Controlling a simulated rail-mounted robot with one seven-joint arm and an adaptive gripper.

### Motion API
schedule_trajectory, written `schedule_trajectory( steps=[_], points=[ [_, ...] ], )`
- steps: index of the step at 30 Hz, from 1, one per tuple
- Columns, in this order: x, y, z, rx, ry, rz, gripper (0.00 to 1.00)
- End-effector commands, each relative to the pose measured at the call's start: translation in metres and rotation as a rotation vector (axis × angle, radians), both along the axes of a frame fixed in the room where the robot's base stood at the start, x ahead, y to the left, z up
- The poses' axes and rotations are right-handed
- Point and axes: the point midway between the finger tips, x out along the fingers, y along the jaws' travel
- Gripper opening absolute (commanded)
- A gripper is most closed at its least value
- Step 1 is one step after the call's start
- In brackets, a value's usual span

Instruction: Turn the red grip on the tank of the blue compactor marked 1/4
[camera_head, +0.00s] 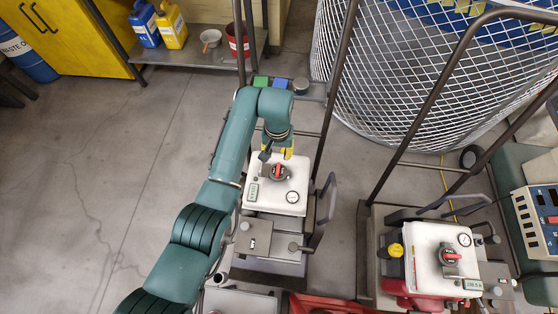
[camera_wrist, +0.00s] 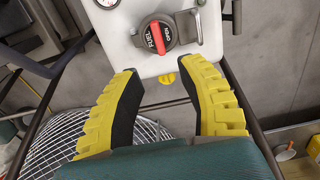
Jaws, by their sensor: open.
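A white tank (camera_head: 262,196) on a grey-framed machine stands in the middle of the head view, under my gripper. Its small side label is too small to read, and no blue body shows clearly. On the tank is a round black cap with a red grip (camera_head: 278,171). In the wrist view the red grip (camera_wrist: 154,38) runs roughly up and down, tilted slightly, between the words FUEL and OPEN. My gripper (camera_wrist: 158,78) is open and empty, its yellow fingers spread apart. The cap lies just beyond the fingertips, between their lines. In the head view my gripper (camera_head: 277,153) partly hides the tank's far edge.
A red machine with another white tank (camera_head: 432,246) and red grip stands at right. A dark tube handle (camera_head: 326,197) rises beside the middle tank. A wire-mesh drum (camera_head: 400,75) stands behind. A gauge and metal latch (camera_wrist: 198,22) sit near the cap. The floor at left is clear.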

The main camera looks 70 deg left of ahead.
Motion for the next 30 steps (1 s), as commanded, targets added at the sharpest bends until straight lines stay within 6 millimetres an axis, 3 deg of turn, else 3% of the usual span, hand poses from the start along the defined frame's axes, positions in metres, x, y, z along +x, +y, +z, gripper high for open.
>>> schedule_trajectory(
  steps=[1, 6, 12, 24, 26, 30],
  points=[
    [0.000, -0.001, -0.020, -0.003, 0.001, 0.000, 0.39],
    [0.000, -0.001, -0.061, -0.002, 0.001, -0.001, 0.39],
    [0.001, 0.000, -0.097, 0.001, 0.000, -0.001, 0.39],
    [0.001, 0.000, -0.106, 0.002, -0.001, -0.001, 0.39],
    [0.001, 0.000, -0.106, 0.001, 0.000, -0.001, 0.31],
    [0.000, 0.000, -0.106, 0.001, 0.000, -0.001, 0.04]
  ],
)
